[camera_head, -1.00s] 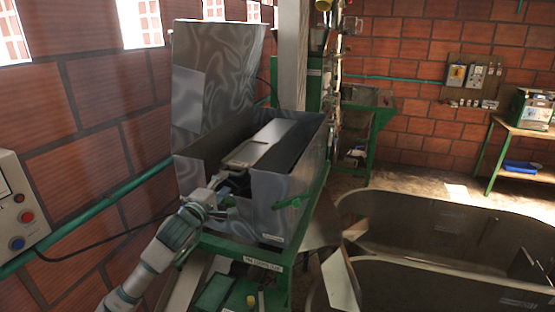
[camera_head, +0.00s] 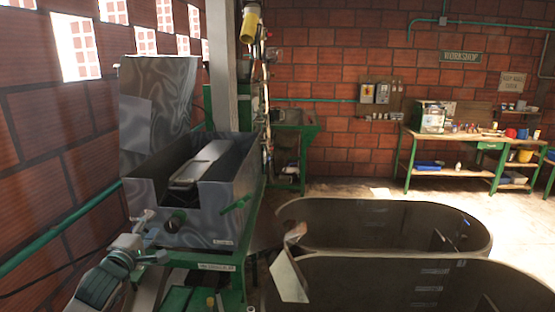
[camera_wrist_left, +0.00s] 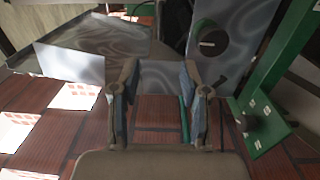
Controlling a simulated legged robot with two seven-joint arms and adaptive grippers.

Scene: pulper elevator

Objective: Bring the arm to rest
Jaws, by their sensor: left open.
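My left arm comes in at the lower left of the head view. Its gripper (camera_head: 152,232) is beside the near left corner of the grey metal machine box (camera_head: 205,218); I cannot tell whether it touches. In the left wrist view, the two fingers (camera_wrist_left: 160,85) stand apart with nothing between them, and brick wall shows through the gap. A black round knob (camera_wrist_left: 208,40) on a grey panel is beyond the right finger. My right gripper is out of view.
The box has a raised lid (camera_head: 158,105) and stands on a green frame (camera_head: 235,275) by the brick wall. A green pipe (camera_head: 60,232) runs along that wall. Two large basins (camera_head: 390,222) fill the lower right. A workbench (camera_head: 455,137) stands at the back right.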

